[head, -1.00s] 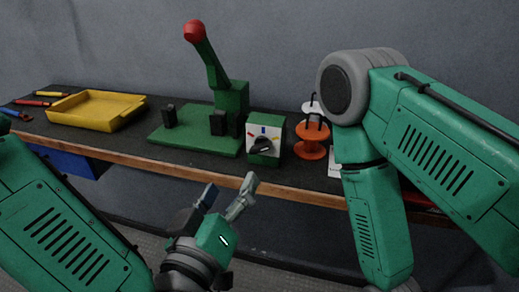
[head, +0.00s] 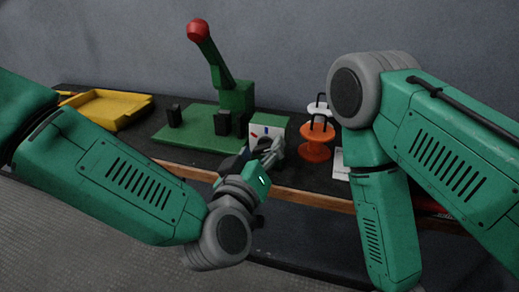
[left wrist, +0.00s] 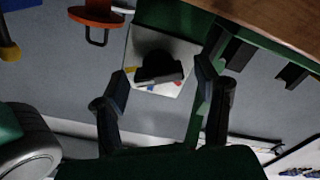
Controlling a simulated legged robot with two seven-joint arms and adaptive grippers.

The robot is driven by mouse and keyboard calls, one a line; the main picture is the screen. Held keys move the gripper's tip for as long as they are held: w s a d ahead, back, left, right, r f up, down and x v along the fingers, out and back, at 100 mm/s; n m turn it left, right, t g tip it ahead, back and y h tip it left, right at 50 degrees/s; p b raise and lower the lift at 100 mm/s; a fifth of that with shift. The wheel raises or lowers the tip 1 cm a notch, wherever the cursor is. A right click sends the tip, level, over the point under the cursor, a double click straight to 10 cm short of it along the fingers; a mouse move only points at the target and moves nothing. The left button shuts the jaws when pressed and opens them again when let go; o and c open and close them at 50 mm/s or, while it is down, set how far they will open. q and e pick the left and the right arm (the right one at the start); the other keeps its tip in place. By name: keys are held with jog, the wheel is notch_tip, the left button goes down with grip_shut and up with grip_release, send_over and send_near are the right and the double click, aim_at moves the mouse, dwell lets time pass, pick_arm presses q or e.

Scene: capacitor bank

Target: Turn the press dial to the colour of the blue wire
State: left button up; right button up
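The green press (head: 236,96) with its red-knobbed lever stands on the bench. Its dial box (head: 283,122) has a white face, partly covered by my left gripper (head: 257,153) in the head view. In the left wrist view the black dial knob (left wrist: 158,68) sits on the white face (left wrist: 145,38) with coloured marks, among them yellow and blue. My left gripper (left wrist: 163,70) is open, its fingers at either side of the knob; I cannot tell whether they touch it. No blue wire can be made out now. My right gripper is out of view.
A yellow tray (head: 119,119) lies at the left of the bench. An orange spool (head: 316,146) and a white one (head: 318,108) stand right of the dial box. My right arm hangs at the right, over the bench edge.

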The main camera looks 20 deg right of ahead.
pick_arm(q)
jog(key=shift+d, duration=0.25)
jog(key=c, duration=0.8)
jog(key=shift+a, duration=0.15)
jog(key=shift+n, duration=0.4)
jog(key=n, duration=0.4)
jog(key=shift+w+a+f+n, duration=0.1)
jog(key=shift+w+n, duration=0.05)
jog(key=shift+n, duration=0.15)
jog(key=n, duration=0.4)
jog(key=n+b, duration=0.1)
jog(key=n, duration=0.1)
jog(key=shift+a+f, duration=0.15)
jog(key=shift+f, duration=0.1)
jog(key=shift+n, duration=0.3)
